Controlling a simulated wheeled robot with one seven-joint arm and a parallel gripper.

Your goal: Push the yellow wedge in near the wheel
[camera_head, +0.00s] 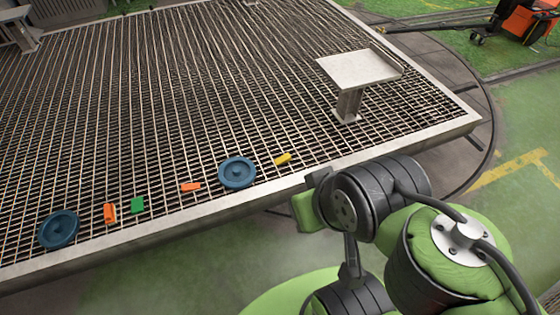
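A small yellow wedge (283,159) lies on the metal grating, just right of a blue wheel (237,172) and slightly farther back. A narrow gap seems to separate them. This wheel lies flat near the grating's front edge. A second blue wheel (59,229) lies flat at the far left. My folded arm fills the lower right, in front of the platform and apart from the wedge. No gripper fingers can be made out.
An orange block (190,187), a green block (137,205) and an orange-red piece (110,213) lie between the wheels. A raised metal stand (358,68) rises from the grating at the right. The grating behind the wheels is clear. A pale rim (400,143) borders the platform.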

